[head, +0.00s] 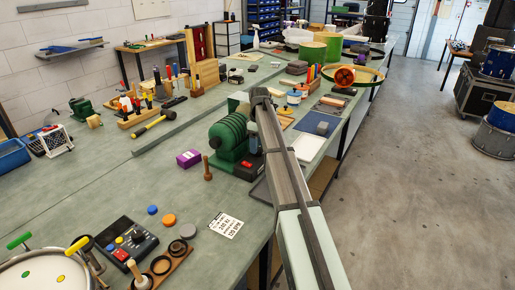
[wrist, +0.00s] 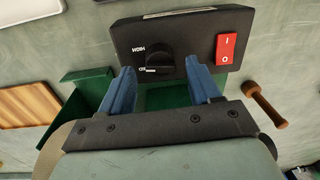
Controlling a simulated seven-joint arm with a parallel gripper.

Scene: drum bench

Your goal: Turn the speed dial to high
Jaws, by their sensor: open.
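A black control box (wrist: 195,35) fills the upper middle of the wrist view. Its round black speed dial (wrist: 160,57) has the word HIGH to its left and a smaller label below it that is hard to read. A red rocker switch (wrist: 226,48) sits to the right of the dial. My gripper (wrist: 159,66) is open, with one blue finger on each side of the dial. I cannot tell whether the fingers touch it. In the head view the box (head: 245,173) shows at the front of a green machine (head: 229,137); my arm hides the dial.
A wooden peg-like tool (wrist: 265,105) lies right of the box in the wrist view. A white card (head: 226,225) lies near the bench edge.

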